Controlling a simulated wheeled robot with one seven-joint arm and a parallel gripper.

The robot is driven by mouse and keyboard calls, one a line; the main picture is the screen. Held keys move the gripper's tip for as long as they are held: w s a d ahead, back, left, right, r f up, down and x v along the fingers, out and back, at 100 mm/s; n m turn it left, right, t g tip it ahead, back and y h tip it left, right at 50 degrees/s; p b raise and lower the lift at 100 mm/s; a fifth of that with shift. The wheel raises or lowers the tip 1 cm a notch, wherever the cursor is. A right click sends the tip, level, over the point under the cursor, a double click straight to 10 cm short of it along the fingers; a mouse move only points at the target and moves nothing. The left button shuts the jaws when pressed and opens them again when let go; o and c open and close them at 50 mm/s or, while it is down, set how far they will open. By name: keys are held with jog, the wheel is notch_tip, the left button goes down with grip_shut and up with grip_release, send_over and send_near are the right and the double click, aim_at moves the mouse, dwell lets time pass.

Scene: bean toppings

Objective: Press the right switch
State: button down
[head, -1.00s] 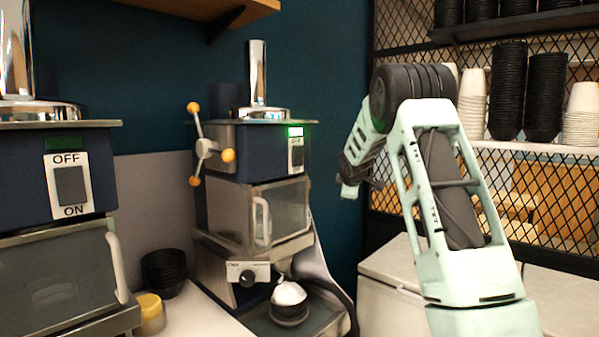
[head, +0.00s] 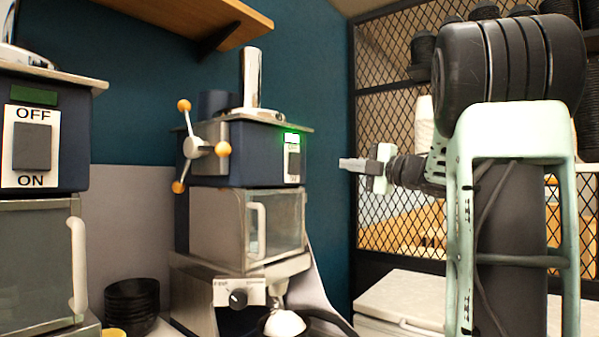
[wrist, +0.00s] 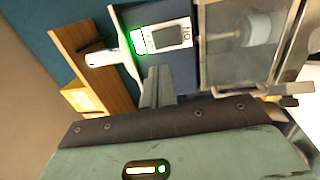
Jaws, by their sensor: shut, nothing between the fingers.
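The right switch (head: 292,163) is a dark rocker on a white plate on the front of the right machine (head: 262,150). A bright green light (head: 291,138) glows just above it. The switch also shows in the wrist view (wrist: 168,37), with its glowing light beside it. My gripper (head: 346,164) is shut and empty. In the head view it is right of the switch, at about its height, pointing left with a visible gap. In the wrist view my closed fingers (wrist: 158,82) appear below the switch plate. I cannot tell the switch's tilt.
The left machine has its own ON/OFF switch (head: 32,146) under a dark green indicator (head: 33,96). A three-armed handle (head: 193,147) sticks out from the right machine's left side. Black bowls (head: 131,302) stand between the machines. A mesh partition (head: 385,130) stands behind my arm.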

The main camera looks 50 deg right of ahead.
aim_at(295, 158)
jog(key=shift+s+a+y, duration=0.15)
jog(key=shift+a+y, duration=0.15)
jog(key=shift+y, duration=0.1)
jog(key=w+p, duration=0.2)
jog(key=w, duration=0.2)
jog(key=w+r+p, duration=0.1)
jog(key=w+p, duration=0.1)
jog(key=w, duration=0.2)
jog(key=w+a+r+p, duration=0.1)
jog(key=w+p, duration=0.1)
jog(key=w, duration=0.3)
jog(key=shift+w+p, duration=0.35)
jog(key=shift+w, duration=0.1)
jog(key=shift+w+a+r+g+p, duration=0.1)
jog(key=shift+w+r+g+p, duration=0.3)
jog(key=shift+p, duration=0.45)
jog(key=shift+s+f+b, duration=0.2)
jog(key=shift+f+b, duration=0.1)
jog(key=shift+b, duration=0.05)
